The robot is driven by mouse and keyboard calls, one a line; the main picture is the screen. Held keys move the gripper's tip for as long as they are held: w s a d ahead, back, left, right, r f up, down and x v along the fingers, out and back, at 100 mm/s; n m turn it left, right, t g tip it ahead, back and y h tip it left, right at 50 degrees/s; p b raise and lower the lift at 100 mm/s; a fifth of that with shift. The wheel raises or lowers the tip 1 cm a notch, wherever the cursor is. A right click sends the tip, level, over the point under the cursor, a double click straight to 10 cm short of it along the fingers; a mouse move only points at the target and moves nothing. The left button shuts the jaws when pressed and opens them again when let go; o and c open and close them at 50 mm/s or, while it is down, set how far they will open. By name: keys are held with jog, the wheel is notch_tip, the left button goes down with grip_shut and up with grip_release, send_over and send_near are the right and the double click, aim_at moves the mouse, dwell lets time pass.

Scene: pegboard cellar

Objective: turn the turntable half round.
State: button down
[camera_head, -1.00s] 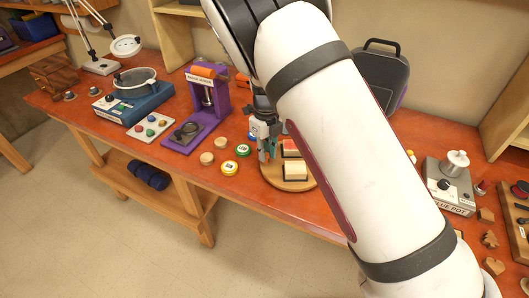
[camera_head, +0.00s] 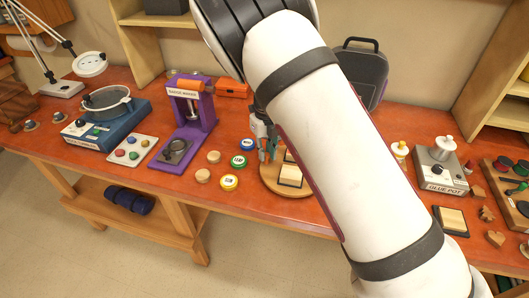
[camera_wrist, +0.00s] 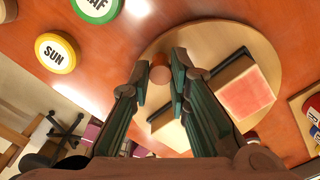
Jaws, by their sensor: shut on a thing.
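The turntable (camera_head: 269,186) is a round pale wooden disc on the bench, partly hidden behind my arm in the head view. In the wrist view its disc (camera_wrist: 205,33) fills the middle and right. A small round wooden knob (camera_wrist: 160,74) stands near its rim. My gripper (camera_wrist: 160,88) is shut on the knob, one dark green finger on each side. In the head view my gripper (camera_head: 268,150) is at the disc's back left. A block with a cream top (camera_head: 290,175) and a block with a red top (camera_wrist: 246,94) sit on the disc.
Yellow (camera_head: 229,183) and green (camera_head: 238,160) labelled badges and wooden discs (camera_head: 203,175) lie just left of the turntable. A purple badge maker (camera_head: 190,120) stands further left. A glue pot (camera_head: 440,165) and a cream pad (camera_head: 452,220) are on the right.

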jog(key=shift+w+d+m, duration=0.1)
jog(key=shift+w+m, duration=0.15)
jog(key=shift+m, duration=0.05)
dwell(0.4)
jog(key=c, duration=1.5)
grip_release()
jog(key=shift+r, duration=0.1)
notch_tip(320, 180, up, 12)
jog(key=shift+f, duration=0.1)
